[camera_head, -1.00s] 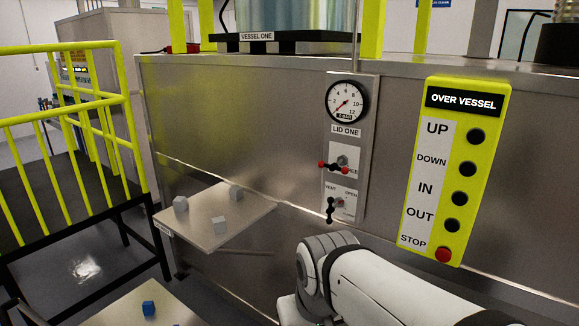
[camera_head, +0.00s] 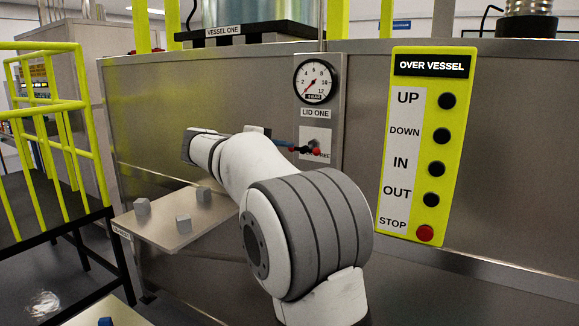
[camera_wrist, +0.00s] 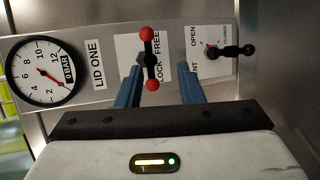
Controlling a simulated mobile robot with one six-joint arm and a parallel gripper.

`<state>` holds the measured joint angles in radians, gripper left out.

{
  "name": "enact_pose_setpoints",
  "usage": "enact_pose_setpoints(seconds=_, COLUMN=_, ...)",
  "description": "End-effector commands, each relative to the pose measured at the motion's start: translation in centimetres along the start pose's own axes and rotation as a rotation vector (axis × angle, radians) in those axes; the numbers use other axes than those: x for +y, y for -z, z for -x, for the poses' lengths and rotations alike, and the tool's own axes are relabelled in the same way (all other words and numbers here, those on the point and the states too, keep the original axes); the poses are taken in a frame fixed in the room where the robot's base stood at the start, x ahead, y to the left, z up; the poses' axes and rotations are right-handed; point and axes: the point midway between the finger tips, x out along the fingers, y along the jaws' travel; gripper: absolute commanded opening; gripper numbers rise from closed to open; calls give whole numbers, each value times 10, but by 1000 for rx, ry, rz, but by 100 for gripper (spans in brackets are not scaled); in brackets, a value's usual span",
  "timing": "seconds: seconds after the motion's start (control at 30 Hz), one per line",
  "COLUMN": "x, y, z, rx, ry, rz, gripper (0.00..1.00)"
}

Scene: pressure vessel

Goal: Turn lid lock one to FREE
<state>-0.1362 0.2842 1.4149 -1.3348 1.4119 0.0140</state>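Lid lock one is a black bar handle with red ball ends (camera_wrist: 150,60) on a white LOCK/FREE plate under the LID ONE label. In the wrist view it runs up and down the picture, nearer the left finger. In the head view the handle (camera_head: 304,150) lies roughly level and is partly hidden by my arm and finger. My gripper (camera_wrist: 160,70) is open, its two blue fingers pointing at the plate. The lower red ball shows between the fingertips, close to the left one. I cannot tell whether they touch. The gripper (camera_head: 284,143) is mostly hidden in the head view.
A black vent/open handle (camera_wrist: 232,51) sits just right of the fingers in the wrist view. A pressure gauge (camera_head: 316,81) is above the lock. A yellow button panel (camera_head: 428,145) stands right. A shelf with grey cubes (camera_head: 165,218) and yellow railing (camera_head: 60,140) are left.

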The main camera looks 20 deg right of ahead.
Motion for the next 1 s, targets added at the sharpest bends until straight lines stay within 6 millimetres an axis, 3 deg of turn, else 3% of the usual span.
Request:
enact_pose_setpoints(seconds=0.17, x=9, y=12, z=-4, rx=-16, ry=-70, rz=-5, gripper=34)
enact_pose_setpoints(seconds=0.6, x=15, y=11, z=-66, rx=-16, ry=-71, rz=-5, gripper=34)
enact_pose_setpoints(seconds=1.0, x=15, y=12, z=-76, rx=-12, ry=-70, rz=-4, gripper=34)
